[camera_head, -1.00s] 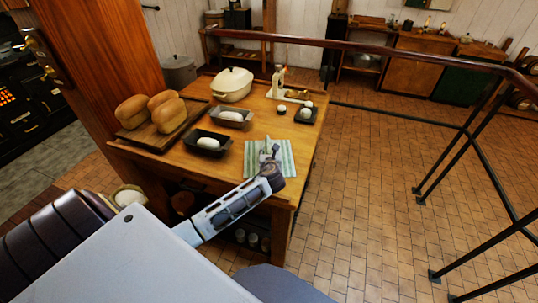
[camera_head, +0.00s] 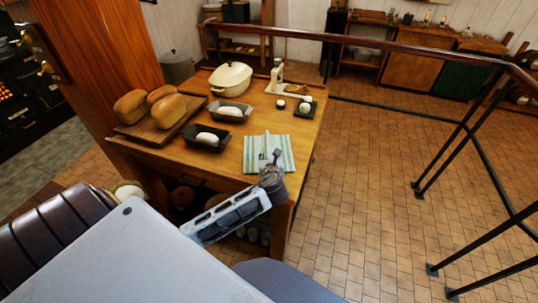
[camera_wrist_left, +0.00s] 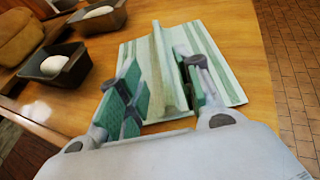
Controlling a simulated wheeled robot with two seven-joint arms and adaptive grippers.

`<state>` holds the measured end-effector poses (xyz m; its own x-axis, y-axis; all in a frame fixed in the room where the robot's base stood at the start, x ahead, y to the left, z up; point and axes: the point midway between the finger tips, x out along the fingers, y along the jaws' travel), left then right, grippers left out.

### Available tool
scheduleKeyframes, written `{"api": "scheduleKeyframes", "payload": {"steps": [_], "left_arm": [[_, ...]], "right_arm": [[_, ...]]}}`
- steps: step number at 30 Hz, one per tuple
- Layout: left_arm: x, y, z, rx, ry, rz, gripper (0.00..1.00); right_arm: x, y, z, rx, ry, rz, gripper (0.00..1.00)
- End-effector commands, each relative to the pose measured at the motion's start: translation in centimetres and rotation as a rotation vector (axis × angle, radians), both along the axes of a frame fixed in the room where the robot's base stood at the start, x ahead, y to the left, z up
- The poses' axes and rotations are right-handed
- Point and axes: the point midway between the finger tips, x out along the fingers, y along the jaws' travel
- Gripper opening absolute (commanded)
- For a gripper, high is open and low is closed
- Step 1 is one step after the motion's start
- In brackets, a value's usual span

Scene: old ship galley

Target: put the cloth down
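The cloth (camera_head: 256,152), white with green stripes, lies spread on the wooden table (camera_head: 232,163) near its front right corner. The wrist view shows the cloth (camera_wrist_left: 215,50) lying mostly flat, with a raised fold running between my fingers. My left gripper (camera_head: 275,158) is at the cloth's near edge. In the wrist view the left gripper (camera_wrist_left: 163,90) has its green-padded fingers apart, one on each side of the fold, with no clear grip on it. The fingers hide part of the cloth. My right gripper is not in view.
Two dark loaf tins with pale dough (camera_head: 208,137) (camera_head: 230,112) stand left of the cloth. Bread loaves (camera_head: 165,108) sit on a board at the left. A cream pot (camera_head: 231,79) stands behind. A black railing (camera_head: 455,150) crosses the right side over open tiled floor.

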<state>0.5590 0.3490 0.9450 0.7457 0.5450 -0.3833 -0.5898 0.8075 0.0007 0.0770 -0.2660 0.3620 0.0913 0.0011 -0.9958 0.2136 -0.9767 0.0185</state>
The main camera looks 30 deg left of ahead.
Motion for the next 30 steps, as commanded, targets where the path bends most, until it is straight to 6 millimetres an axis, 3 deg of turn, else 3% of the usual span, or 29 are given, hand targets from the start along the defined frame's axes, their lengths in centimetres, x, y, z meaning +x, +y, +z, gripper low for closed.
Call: {"api": "scheduleKeyframes", "payload": {"steps": [9, 30], "left_arm": [[-1.6, -1.2, 0.8, 0.0, 0.0, 0.001, 0.35], [-1.7, -1.2, 0.9, 0.0, 0.001, 0.001, 0.35]], "right_arm": [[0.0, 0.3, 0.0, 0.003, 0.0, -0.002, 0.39], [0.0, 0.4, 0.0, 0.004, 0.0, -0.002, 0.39]]}}
